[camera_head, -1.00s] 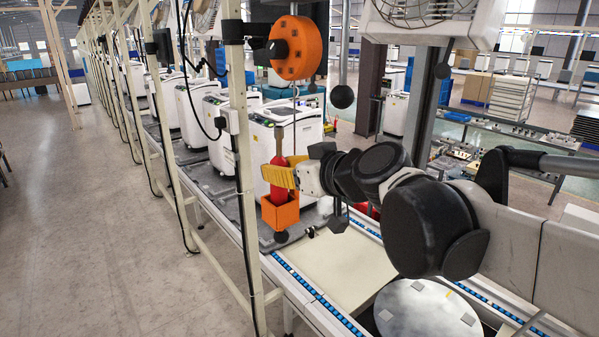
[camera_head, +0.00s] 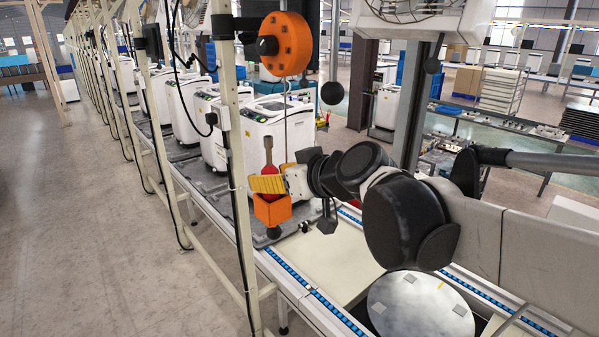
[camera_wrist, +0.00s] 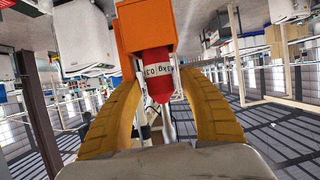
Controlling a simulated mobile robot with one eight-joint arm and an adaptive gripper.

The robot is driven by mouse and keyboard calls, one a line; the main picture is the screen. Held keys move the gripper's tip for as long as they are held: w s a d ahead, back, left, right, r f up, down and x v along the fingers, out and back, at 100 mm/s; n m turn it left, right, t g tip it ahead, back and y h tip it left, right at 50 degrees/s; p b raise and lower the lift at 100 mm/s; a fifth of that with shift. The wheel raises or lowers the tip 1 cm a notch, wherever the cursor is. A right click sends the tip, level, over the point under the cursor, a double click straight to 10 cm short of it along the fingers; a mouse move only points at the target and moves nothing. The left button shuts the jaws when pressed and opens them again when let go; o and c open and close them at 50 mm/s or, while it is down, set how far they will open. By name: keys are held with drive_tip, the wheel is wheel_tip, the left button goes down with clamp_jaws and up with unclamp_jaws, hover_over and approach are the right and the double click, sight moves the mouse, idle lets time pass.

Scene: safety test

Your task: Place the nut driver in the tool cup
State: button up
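The orange tool cup (camera_head: 272,210) hangs beside the conveyor line in the head view. The red nut driver (camera_head: 268,170) stands upright at the cup, with a brown part pointing up and its lower end hidden. In the wrist view the red handle (camera_wrist: 159,88), with a white lettered band, projects from the orange cup (camera_wrist: 146,28). My gripper (camera_wrist: 158,75) has its yellow fingers on both sides of the handle, with narrow gaps visible. In the head view my gripper (camera_head: 267,184) is just above the cup, and a finger covers part of the handle.
An orange reel (camera_head: 286,44) hangs above the cup. A pale post (camera_head: 240,190) stands close on the left. White machines (camera_head: 262,135) line the conveyor behind. A round grey plate (camera_head: 420,305) lies at the front. The aisle floor (camera_head: 90,230) on the left is clear.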

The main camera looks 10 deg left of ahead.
drive_tip(key=shift+r, duration=0.1)
drive_tip(key=shift+s+d+r, duration=0.1)
drive_tip(key=shift+d+r, duration=0.05)
drive_tip(key=v, duration=1.2)
drive_tip(key=s+d+f+m+g+h, duration=0.1)
drive_tip(key=s+d+f+m+h, duration=0.4)
drive_tip(key=d+f, duration=0.6)
drive_tip(key=s+d+f+m+g+h, duration=0.1)
drive_tip(key=s+d+f+m+h, duration=0.3)
drive_tip(key=s+d+f, duration=0.3)
drive_tip(key=d+f+h, duration=0.1)
drive_tip(key=d+f, duration=0.4)
drive_tip(key=d, duration=0.2)
drive_tip(key=shift+s+d+m, duration=0.2)
drive_tip(key=shift+d+m, duration=0.1)
drive_tip(key=shift+m, duration=0.1)
